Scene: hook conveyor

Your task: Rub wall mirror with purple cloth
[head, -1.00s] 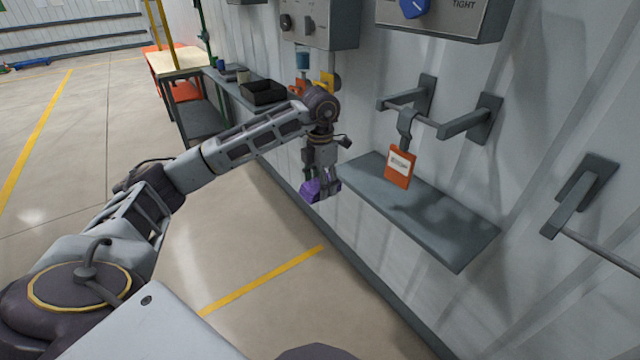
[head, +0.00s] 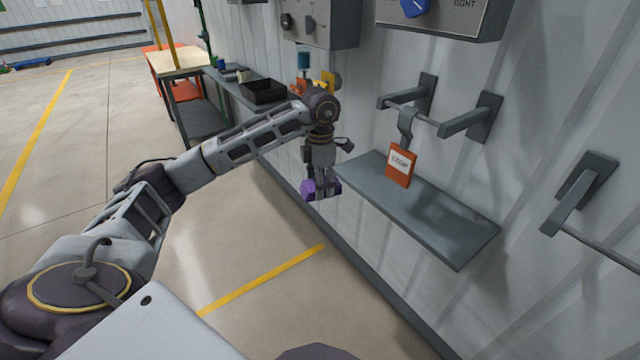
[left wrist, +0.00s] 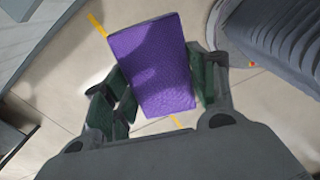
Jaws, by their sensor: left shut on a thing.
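I cannot make out a wall mirror in either view. My right gripper is not in view.
A grey wall shelf (head: 425,215) juts out right of my left gripper. Above it a red tag (head: 400,165) hangs from a wall rail (head: 412,110). Another rail (head: 602,248) is at the right. A black tray (head: 264,92) stands on the far ledge.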

